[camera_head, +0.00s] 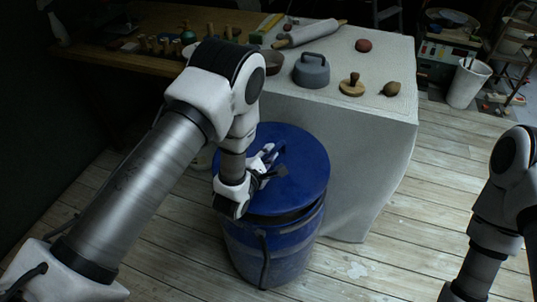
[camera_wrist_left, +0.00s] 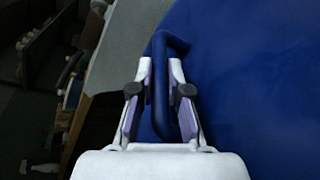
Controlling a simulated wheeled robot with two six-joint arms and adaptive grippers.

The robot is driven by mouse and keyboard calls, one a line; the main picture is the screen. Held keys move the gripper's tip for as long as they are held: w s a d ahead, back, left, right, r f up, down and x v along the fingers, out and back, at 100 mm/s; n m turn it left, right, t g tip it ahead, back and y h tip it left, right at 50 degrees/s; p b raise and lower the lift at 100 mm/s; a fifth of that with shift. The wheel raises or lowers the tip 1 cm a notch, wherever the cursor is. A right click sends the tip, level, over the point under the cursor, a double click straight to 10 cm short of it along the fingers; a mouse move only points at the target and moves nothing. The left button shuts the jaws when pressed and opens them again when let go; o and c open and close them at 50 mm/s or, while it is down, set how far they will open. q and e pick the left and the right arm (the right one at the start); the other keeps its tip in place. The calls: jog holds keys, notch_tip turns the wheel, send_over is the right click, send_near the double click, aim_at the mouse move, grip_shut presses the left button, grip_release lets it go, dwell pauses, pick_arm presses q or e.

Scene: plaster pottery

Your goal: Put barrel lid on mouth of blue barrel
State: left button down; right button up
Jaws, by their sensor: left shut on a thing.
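The blue barrel (camera_head: 268,258) stands on the wooden floor in front of the cloth-covered table. The round blue barrel lid (camera_head: 300,168) is over the barrel's mouth. A dark gap shows between lid and rim at the front, so the lid looks slightly raised or tilted there. My left gripper (camera_head: 270,168) is at the lid's top, shut on its handle. In the left wrist view the fingers (camera_wrist_left: 160,95) are on both sides of the blue handle (camera_wrist_left: 160,85), with the lid's flat top (camera_wrist_left: 250,80) to the right. My right arm shows at the right edge; its gripper is out of frame.
The cloth-covered table (camera_head: 400,125) right behind the barrel holds a grey lidded pot (camera_head: 311,71), a rolling pin (camera_head: 310,33), a wooden stamp (camera_head: 352,86) and small clay pieces. A white bucket (camera_head: 468,82) stands at the back right. The floor (camera_head: 390,260) right of the barrel is clear.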

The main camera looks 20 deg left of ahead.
pick_arm(q)
jog(key=f+b, duration=0.2)
jog(key=f, duration=0.1)
jog(key=f+b, duration=0.3)
jog(key=shift+w+a+f, duration=0.1)
jog(key=shift+a+f, duration=0.1)
jog(key=shift+f, duration=0.05)
jog(key=shift+r, duration=0.1)
jog(key=shift+f+b, duration=0.5)
jog(key=shift+f, duration=0.15)
jog(key=c, duration=1.1)
grip_release()
jog(key=shift+o, duration=0.2)
jog(key=shift+r, duration=0.1)
jog(key=shift+s, duration=0.2)
jog(key=shift+s, duration=0.25)
jog(key=v, duration=0.7)
jog(key=shift+s, duration=0.1)
